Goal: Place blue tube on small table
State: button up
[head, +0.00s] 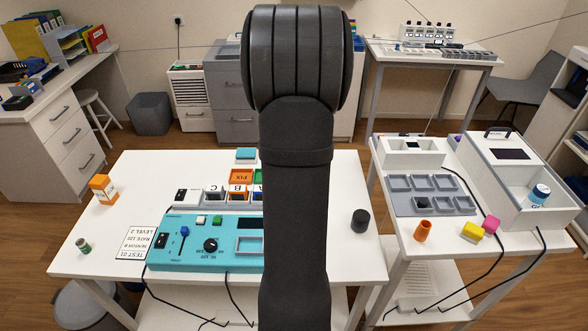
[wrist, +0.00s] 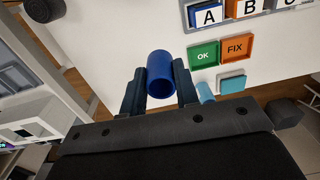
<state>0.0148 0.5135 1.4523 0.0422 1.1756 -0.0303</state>
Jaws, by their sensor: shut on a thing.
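A blue tube (wrist: 160,74) is held between the two fingers of my gripper (wrist: 159,66) in the wrist view. Its round open end faces the camera. My gripper is shut on it, above the white main table (wrist: 105,30). In the head view my own arm hides the gripper and the tube. The smaller white table (head: 448,237) stands at the right in the head view, apart from the main table. An orange tube (head: 424,231), a yellow block (head: 472,231) and a pink block (head: 491,224) are near its front edge.
The small table also bears a grey slotted tray (head: 424,206), a white box (head: 412,152) and a large open bin (head: 515,185). A black cylinder (head: 361,221) stands on the main table's right side. A teal control panel (head: 190,250) is at its front.

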jog(key=r, duration=0.2)
jog(key=d+r, duration=0.1)
jog(key=r, duration=0.1)
jog(key=shift+w+r, duration=0.1)
jog(key=shift+r, duration=0.2)
jog(key=s+d+m, duration=0.3)
jog(key=d+m, duration=0.5)
jog(key=d, duration=2.7)
jog(key=s+d+m, duration=0.4)
jog(key=s+d, duration=0.4)
jog(key=d, duration=0.5)
jog(key=shift+w+d+f, duration=0.1)
jog(key=shift+f, duration=2.9)
jog(key=shift+w+d+f, duration=0.1)
jog(key=shift+f, duration=2.9)
jog(key=shift+f, duration=0.3)
jog(key=o, duration=1.1)
